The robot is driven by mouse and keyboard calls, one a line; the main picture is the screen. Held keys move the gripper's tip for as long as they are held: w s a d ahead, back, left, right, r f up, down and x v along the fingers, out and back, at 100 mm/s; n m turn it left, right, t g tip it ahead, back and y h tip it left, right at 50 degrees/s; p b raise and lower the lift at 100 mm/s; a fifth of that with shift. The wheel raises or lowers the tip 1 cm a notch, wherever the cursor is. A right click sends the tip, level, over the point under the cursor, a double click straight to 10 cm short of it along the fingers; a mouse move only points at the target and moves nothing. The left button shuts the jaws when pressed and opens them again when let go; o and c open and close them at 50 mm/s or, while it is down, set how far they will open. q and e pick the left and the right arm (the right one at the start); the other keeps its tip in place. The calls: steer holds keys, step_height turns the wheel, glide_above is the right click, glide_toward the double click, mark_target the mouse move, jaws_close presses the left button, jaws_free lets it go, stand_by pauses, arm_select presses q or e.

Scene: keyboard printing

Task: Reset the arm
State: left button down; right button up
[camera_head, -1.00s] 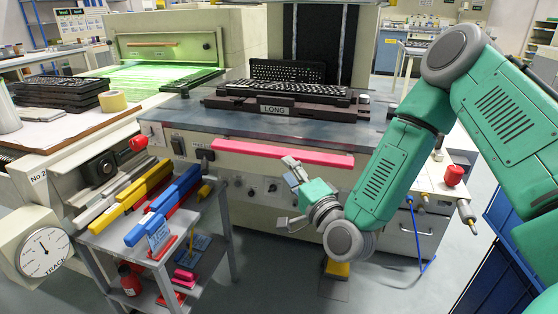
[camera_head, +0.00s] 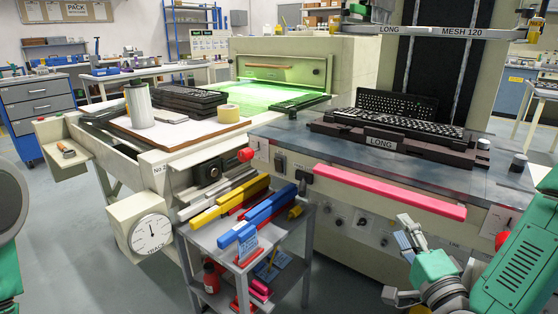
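My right arm is green with grey joints and comes in from the right edge. Its gripper (camera_head: 396,268) hangs low in front of the printing machine's front panel, below the pink bar (camera_head: 388,191). The fingers are spread apart with nothing between them. It touches nothing that I can see. On the left edge only a green and grey part of my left arm shows; the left gripper is out of view.
A keyboard (camera_head: 397,121) sits on the dark fixture labelled LONG on the machine top (camera_head: 290,133). A small cart (camera_head: 205,238) with coloured bars stands in front. A dial gauge (camera_head: 151,233) is at left. Grey floor is free at lower left.

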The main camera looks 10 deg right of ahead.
steer(key=s+a+f+n+g+y+p, duration=0.25)
steer(key=a+f+n+g, duration=0.2)
steer(key=f, duration=0.25)
steer(key=s+a+f+n+g+y+p, duration=0.1)
steer(key=s+a+f+n+g, duration=0.3)
steer(key=f+n, duration=0.15)
steer(key=s+d+f+n+g+h+p, duration=0.1)
steer(key=s+f+n+g+p, duration=0.1)
steer(key=s, duration=0.7)
steer(key=s+d+f+n+g+h+p, duration=0.1)
steer(key=s+f+n+g, duration=0.4)
steer(key=s, duration=0.5)
steer(key=f+g, duration=0.2)
steer(key=g, duration=0.1)
steer(key=shift+s+d+n+p, duration=0.15)
steer(key=shift+d+n+p, duration=0.05)
steer(key=shift+n+p, duration=0.15)
steer(key=shift+g+h, duration=0.25)
